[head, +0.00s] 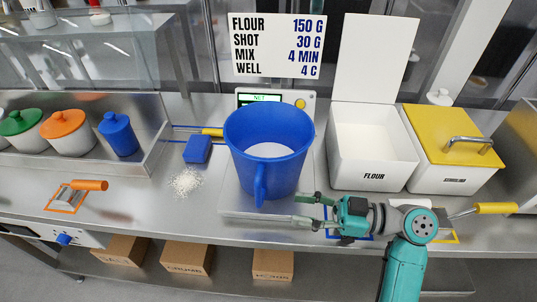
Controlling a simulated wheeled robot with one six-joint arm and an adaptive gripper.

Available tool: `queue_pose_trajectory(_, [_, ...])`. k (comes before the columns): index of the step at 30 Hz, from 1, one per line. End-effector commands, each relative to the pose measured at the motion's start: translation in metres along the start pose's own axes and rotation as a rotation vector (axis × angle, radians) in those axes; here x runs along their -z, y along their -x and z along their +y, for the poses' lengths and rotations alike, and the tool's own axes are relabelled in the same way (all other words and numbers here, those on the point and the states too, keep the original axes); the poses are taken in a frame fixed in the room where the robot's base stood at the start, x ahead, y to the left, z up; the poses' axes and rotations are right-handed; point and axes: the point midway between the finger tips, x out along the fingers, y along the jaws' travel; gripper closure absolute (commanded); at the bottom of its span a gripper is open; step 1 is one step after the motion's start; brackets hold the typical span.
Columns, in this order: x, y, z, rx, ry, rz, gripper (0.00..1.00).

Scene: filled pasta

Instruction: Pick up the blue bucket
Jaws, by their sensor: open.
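The blue bucket (268,150) stands upright on a flat scale (268,215) in the middle of the steel counter. Some white flour-like material shows inside it, and its blue handle faces the front. My gripper (304,210) comes from the right, low by the bucket's front right side. Its two fingers are open and point left, with nothing between them. The fingertips lie to the right of the handle; I cannot tell whether they touch the bucket.
A white flour bin (369,150) with its lid raised and a yellow-lidded bin (453,148) stand to the right. A blue-ended tool (197,149) and spilled white grains (186,182) lie to the left. An orange-handled scraper (78,193) and lidded pots (67,132) are farther left.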

Motion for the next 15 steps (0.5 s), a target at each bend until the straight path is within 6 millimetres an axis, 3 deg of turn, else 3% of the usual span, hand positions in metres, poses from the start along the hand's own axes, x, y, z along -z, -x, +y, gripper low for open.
queue_pose_trajectory(6, [0.0,-0.033,-0.001,0.004,0.0,0.0,0.56])
queue_pose_trajectory(15, [0.001,-0.053,-0.001,0.002,0.001,0.001,0.56])
